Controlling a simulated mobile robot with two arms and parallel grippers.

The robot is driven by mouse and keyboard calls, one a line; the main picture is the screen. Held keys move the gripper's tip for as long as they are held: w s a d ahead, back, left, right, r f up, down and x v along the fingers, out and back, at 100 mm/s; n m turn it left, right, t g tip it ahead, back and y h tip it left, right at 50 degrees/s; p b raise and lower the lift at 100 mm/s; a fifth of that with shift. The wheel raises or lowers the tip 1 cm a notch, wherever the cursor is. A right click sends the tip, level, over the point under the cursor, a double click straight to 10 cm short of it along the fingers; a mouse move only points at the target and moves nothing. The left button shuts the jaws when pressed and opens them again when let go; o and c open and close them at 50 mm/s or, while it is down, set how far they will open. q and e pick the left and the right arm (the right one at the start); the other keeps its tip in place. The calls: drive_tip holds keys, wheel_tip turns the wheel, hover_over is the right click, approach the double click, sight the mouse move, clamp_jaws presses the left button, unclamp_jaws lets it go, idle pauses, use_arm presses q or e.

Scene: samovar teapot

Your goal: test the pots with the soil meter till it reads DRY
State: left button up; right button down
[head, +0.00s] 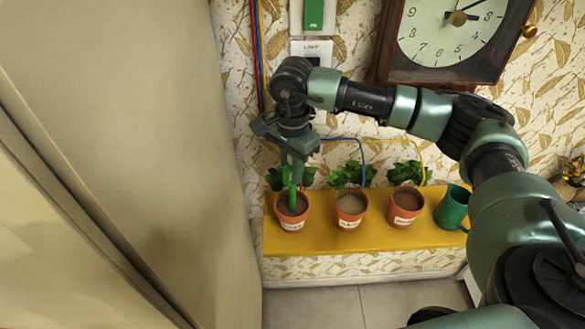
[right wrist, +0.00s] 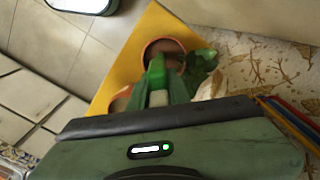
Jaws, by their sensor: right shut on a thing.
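My right gripper (head: 297,162) points down over the left terracotta pot (head: 291,219) and is shut on the green soil meter (head: 293,192). The meter's lower end reaches down over that pot's brown soil; I cannot tell how deep it is in. In the right wrist view the meter (right wrist: 157,72) stands out in front of the pot (right wrist: 148,50); no reading is legible. The middle pot (head: 349,219) and right pot (head: 404,217) stand upright in the same row, with labels too small to read. My left gripper is out of view.
The pots stand on a yellow shelf (head: 325,243). Leafy plants (head: 347,173) and thin coloured tubes are behind. A clock (head: 450,30) hangs above. A large beige panel (head: 130,120) closes off the left side.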

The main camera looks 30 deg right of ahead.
drive_tip(key=shift+f+b, duration=1.8)
drive_tip(key=shift+f, duration=0.65)
drive_tip(key=c, duration=1.3)
unclamp_jaws()
drive_tip(key=shift+o, duration=0.2)
wheel_tip(320, 180, up, 7)
drive_tip(key=shift+f+b, duration=0.1)
drive_tip(key=shift+b, duration=0.8)
drive_tip(key=shift+r, duration=0.55)
